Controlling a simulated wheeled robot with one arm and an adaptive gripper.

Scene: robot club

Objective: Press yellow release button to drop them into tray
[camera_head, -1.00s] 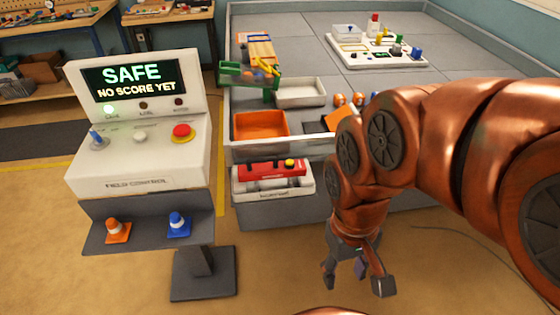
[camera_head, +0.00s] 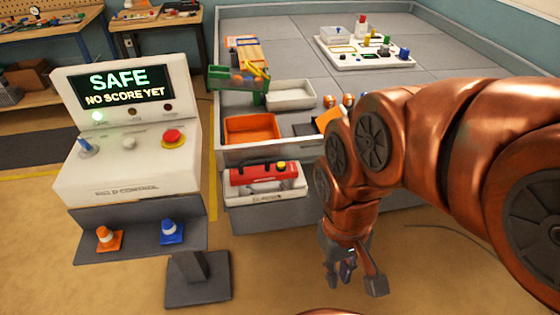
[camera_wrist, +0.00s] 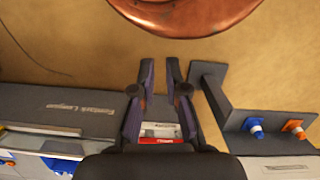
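A small yellow button (camera_head: 281,167) sits on the right end of a red device in a white front holder (camera_head: 262,195) on the field's wall. A green bin (camera_head: 238,78) stands on the field with orange things in it and yellow parts beside it. A white empty tray (camera_head: 290,95) lies to its right and an orange tray (camera_head: 252,128) in front of it. My gripper (camera_head: 352,278) hangs down, open and empty, right of and below the front holder, apart from everything. In the wrist view my gripper (camera_wrist: 159,75) also shows apart fingers, with the red device (camera_wrist: 160,141) partly hidden behind it.
A white control console (camera_head: 125,165) with a SAFE screen, a red button (camera_head: 172,138) and a joystick stands at left. Its shelf holds an orange cone (camera_head: 109,239) and a blue cone (camera_head: 171,232). A white board with coloured pieces (camera_head: 365,50) lies at the back. Floor below my gripper is clear.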

